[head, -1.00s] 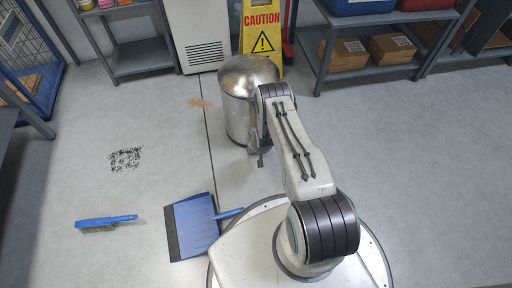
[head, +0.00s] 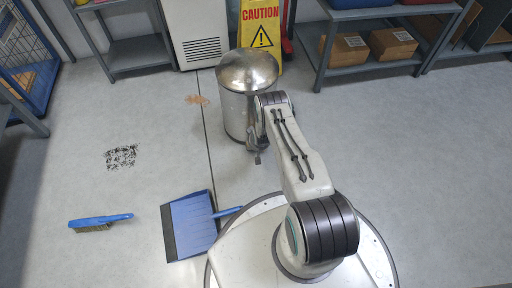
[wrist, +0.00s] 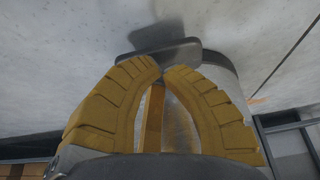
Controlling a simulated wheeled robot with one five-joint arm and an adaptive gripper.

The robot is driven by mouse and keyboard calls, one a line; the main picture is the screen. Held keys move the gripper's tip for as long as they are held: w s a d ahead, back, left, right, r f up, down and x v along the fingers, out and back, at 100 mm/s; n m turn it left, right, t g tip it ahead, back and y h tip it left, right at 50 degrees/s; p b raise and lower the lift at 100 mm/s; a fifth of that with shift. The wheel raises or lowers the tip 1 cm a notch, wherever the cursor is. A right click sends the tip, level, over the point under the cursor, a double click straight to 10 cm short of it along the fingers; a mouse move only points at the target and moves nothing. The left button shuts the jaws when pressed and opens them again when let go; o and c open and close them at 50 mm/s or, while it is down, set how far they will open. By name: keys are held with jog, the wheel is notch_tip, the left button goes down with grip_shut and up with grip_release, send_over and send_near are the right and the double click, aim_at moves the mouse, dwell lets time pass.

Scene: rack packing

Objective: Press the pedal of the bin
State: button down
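The metal bin (head: 236,112) stands upright on the floor, with its domed lid (head: 247,70) down. In the wrist view, a flat grey plate that looks like its pedal (wrist: 168,52) sticks out just beyond my fingertips, and part of the bin's side (wrist: 222,75) shows behind my right finger. My gripper (wrist: 164,68) has yellow ribbed fingers curved together at the tips, with nothing visible held. The tips overlap the pedal's near edge in the picture; I cannot tell whether they touch it. In the head view my gripper (head: 256,149) is low beside the bin's front, and hides the pedal.
A yellow caution sign (head: 262,28) stands behind the bin. A blue dustpan (head: 191,222) lies close to my base, and a blue brush (head: 98,222) lies further left. Shelves with boxes (head: 345,47) stand at the back right. The floor on the right is clear.

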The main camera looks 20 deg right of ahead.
jog(key=shift+w+f+b, duration=0.25)
jog(key=shift+f+b, duration=0.1)
jog(key=shift+f, duration=0.2)
jog(key=shift+f, duration=0.1)
jog(key=shift+s+f, duration=0.1)
jog(key=shift+f, duration=1.7)
jog(key=s+p, duration=0.1)
jog(key=s+r+p, duration=0.1)
jog(key=shift+a+r+p, duration=0.15)
jog(key=shift+a+p, duration=0.05)
jog(key=shift+p, duration=0.1)
jog(key=shift+s, duration=0.4)
jog(key=shift+v, duration=0.8)
jog(key=v, duration=1)
jog(key=shift+r, duration=0.15)
